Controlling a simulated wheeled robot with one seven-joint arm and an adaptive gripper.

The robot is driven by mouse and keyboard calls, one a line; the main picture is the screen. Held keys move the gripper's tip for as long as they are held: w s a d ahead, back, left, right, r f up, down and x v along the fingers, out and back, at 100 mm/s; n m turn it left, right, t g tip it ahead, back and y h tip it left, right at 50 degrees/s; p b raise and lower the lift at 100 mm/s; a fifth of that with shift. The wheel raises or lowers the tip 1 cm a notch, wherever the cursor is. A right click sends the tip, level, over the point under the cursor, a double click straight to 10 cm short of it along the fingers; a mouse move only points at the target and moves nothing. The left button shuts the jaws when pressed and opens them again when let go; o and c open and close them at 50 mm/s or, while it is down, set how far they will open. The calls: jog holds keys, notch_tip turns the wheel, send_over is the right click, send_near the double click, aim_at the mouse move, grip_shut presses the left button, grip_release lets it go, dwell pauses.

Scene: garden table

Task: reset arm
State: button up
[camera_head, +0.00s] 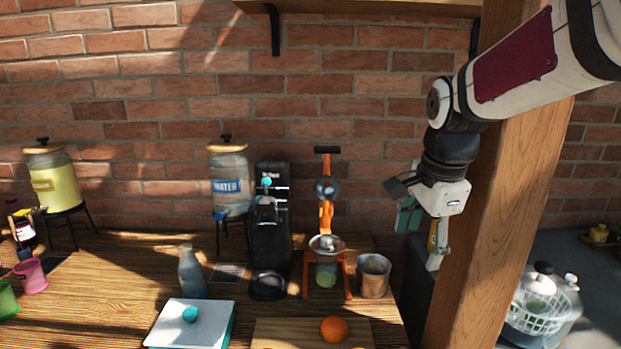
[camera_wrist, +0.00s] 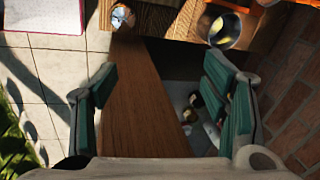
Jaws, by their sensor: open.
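My gripper (camera_head: 422,236) hangs from my arm at the right in the head view, beside the wooden post and above the counter's right end. Its fingers point down. In the wrist view my gripper (camera_wrist: 165,88) shows two teal-padded fingers spread wide apart, with nothing held between them. A brown wooden post or board and a dark space with a few bottles (camera_wrist: 198,104) show beyond the fingers. The arm reaches in from the upper right and touches nothing that I can see.
The wooden post (camera_head: 497,190) stands close by my arm. A metal cup (camera_head: 373,277), an orange juicer press (camera_head: 326,215), a black machine (camera_head: 271,230) and a water dispenser (camera_head: 229,180) stand on the wooden counter (camera_head: 110,270). An orange (camera_head: 334,329) lies on a cutting board.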

jog(key=s+n+t, duration=0.2)
jog(key=s+n, duration=1.3)
jog(key=s, duration=0.6)
jog(key=shift+s+d+r+n+t, duration=0.15)
jog(key=shift+s+r+n+t, duration=0.15)
jog(key=shift+r+n+t, duration=0.1)
